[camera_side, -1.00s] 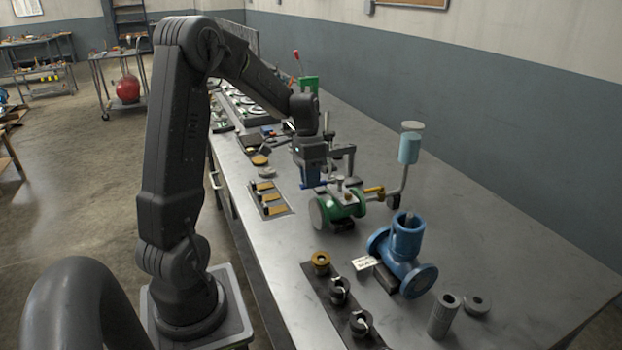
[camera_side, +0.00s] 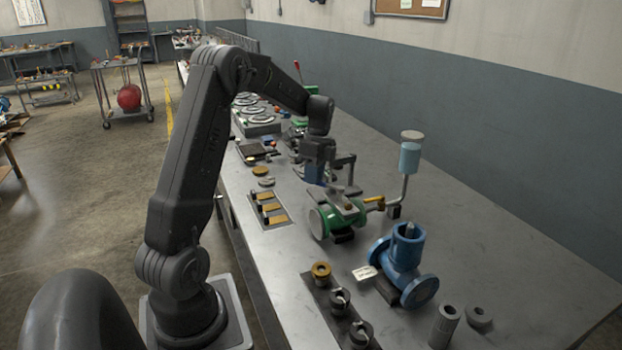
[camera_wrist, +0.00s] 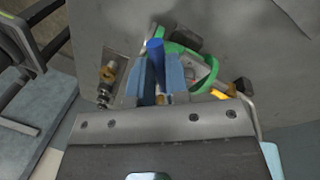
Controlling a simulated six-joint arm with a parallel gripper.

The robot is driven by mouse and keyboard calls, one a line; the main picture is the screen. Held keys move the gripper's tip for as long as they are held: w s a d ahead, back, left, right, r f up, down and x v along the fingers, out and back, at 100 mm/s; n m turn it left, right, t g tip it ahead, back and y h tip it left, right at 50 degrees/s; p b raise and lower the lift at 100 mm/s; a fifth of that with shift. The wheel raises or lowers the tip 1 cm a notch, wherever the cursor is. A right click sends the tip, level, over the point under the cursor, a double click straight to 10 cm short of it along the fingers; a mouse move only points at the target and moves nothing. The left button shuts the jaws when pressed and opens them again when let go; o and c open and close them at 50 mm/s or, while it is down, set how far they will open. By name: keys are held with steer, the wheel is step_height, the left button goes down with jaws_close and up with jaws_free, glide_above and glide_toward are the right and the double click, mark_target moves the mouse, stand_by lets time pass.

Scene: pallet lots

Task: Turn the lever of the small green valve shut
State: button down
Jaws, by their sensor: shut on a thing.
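A green valve (camera_side: 349,220) lies on the steel bench in the side view, its round flange facing left. My gripper (camera_side: 316,187) is above its left end. In the wrist view, my gripper (camera_wrist: 158,90) is shut on a blue lever (camera_wrist: 155,50), whose rounded end sticks out between the jaws. The green valve body (camera_wrist: 207,72) curves behind and right of the jaws. The join of lever and valve is hidden by the jaws.
A larger blue valve (camera_side: 408,250) stands to the right, near a black strip with rings (camera_side: 340,300). A pipe with a light-blue cup (camera_side: 410,158) rises beside the green valve. A tray with brass pieces (camera_side: 270,208) lies left. The bench's right side is clear.

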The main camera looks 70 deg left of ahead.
steer(key=shift+w+a+m+y, duration=0.2)
steer(key=shift+w+m, duration=0.5)
steer(key=shift+m, duration=0.4)
steer(key=shift+w+a+m+y, duration=0.15)
steer(key=shift+w+a+m, duration=0.1)
steer(key=shift+w+m, duration=0.7)
steer(key=shift+w+a+m+y, duration=0.2)
steer(key=shift+w+m, duration=0.3)
steer(key=shift+m, duration=0.75)
steer(key=c, duration=1.1)
jaws_free()
step_height(320, 180, up, 14)
steer(key=w, duration=0.2)
steer(key=shift+w+f, duration=0.2)
steer(key=shift+w, duration=0.15)
